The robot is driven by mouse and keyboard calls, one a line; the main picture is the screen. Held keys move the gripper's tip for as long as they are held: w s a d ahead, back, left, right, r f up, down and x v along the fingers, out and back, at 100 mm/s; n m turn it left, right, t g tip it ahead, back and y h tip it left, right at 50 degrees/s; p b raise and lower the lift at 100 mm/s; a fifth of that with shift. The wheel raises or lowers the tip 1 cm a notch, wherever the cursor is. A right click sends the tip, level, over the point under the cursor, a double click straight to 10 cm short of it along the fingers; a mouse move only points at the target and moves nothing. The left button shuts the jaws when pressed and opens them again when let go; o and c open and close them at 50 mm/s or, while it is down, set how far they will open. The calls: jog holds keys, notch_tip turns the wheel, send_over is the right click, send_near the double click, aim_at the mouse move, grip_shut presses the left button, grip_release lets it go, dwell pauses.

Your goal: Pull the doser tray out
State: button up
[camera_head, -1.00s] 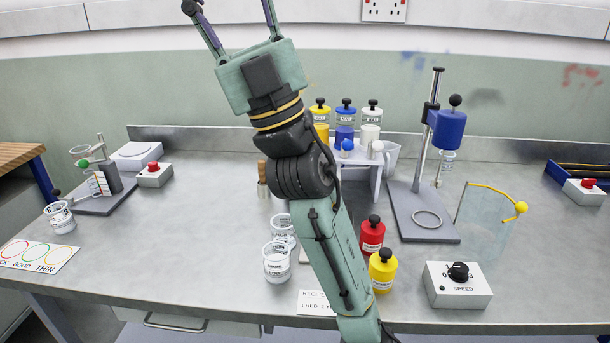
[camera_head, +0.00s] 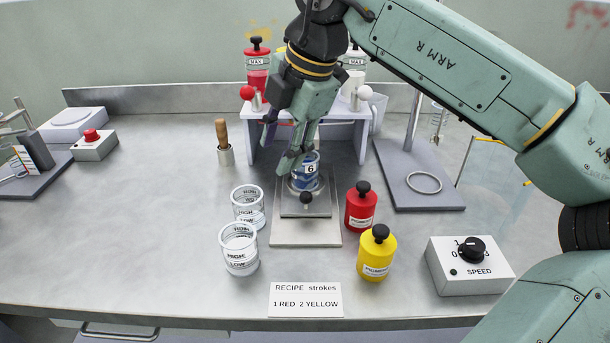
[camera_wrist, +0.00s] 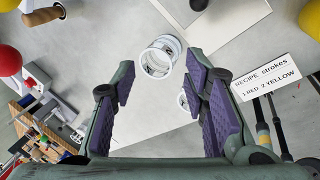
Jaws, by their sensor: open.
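The doser tray (camera_head: 291,210) is a small grey plate with a black knob (camera_head: 306,197) at its front, over a pale base plate (camera_head: 305,236). A cup with blue content marked 6 (camera_head: 311,182) stands on the tray, partly hidden by my gripper. My gripper (camera_head: 280,148) points down behind and left of the knob, with one finger in front of the cup. I cannot tell whether it touches the cup. In the wrist view my gripper (camera_wrist: 162,98) has its purple-padded fingers apart, with nothing held between them.
The doser stand (camera_head: 360,135) rises behind the tray. Two clear beakers (camera_head: 248,208) (camera_head: 239,250) stand at left front, a red jar (camera_head: 361,208) and a yellow jar (camera_head: 376,254) at right. A recipe card (camera_head: 305,300) lies in front. A wooden-handled tool (camera_head: 222,135) stands left of the doser.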

jog(key=m+h, duration=0.2)
send_near(305, 194)
jog(key=p+x, duration=0.1)
jog(key=x, duration=0.9)
jog(key=shift+c, duration=0.2)
grip_shut()
